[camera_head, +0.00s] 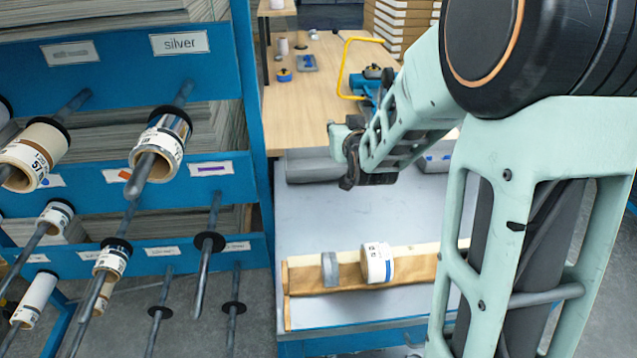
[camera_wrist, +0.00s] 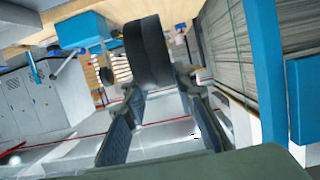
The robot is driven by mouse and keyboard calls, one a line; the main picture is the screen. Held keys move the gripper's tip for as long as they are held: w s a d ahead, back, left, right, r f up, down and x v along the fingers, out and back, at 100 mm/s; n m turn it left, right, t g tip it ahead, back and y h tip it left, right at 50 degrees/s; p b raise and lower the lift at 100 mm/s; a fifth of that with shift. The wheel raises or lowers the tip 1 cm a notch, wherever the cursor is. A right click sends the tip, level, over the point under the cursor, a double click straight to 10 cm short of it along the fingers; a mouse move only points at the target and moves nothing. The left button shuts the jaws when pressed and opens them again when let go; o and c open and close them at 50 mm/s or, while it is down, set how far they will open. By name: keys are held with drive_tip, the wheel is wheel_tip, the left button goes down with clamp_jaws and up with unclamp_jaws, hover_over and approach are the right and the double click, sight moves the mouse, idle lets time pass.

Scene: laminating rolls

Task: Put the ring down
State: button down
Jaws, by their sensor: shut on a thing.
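My gripper (camera_head: 360,160) is raised above the grey-topped table, near its back part. In the wrist view my gripper's two fingers (camera_wrist: 157,88) are closed on a dark, black ring (camera_wrist: 147,52), which sits upright between the fingertips. In the head view the ring is hard to tell apart from the dark fingers. Below, on the table, a wooden holder (camera_head: 287,307) bears a grey ring (camera_head: 330,269) and a white roll (camera_head: 377,263), a little apart from each other.
A blue rack (camera_head: 215,65) with rods (camera_head: 207,252) stands at left; several rods carry rolls and black collars. A grey cylinder (camera_head: 312,168) lies at the table's (camera_head: 310,225) back. A wooden workbench (camera_head: 310,115) with tools is behind. The table between cylinder and holder is bare.

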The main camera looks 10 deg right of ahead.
drive_tip(key=shift+w+f+b, duration=0.2)
drive_tip(key=shift+f+b, duration=0.4)
drive_tip(key=shift+f, duration=0.15)
drive_tip(key=shift+w+f+b, duration=0.2)
drive_tip(key=shift+f+b, duration=0.35)
drive_tip(key=shift+f, duration=0.15)
drive_tip(key=shift+w+d+f, duration=0.15)
drive_tip(key=shift+w+f, duration=2)
drive_tip(key=shift+w, duration=0.15)
drive_tip(key=shift+w+d+f, duration=0.2)
drive_tip(key=shift+w+f, duration=1.95)
drive_tip(key=shift+w, duration=0.2)
drive_tip(key=shift+w+d+f, duration=0.15)
drive_tip(key=shift+w+f, duration=2)
drive_tip(key=shift+w, duration=0.15)
drive_tip(key=shift+f+b, duration=0.2)
drive_tip(key=shift+b, duration=0.1)
drive_tip(key=c, duration=1.6)
unclamp_jaws()
drive_tip(key=shift+r, duration=0.1)
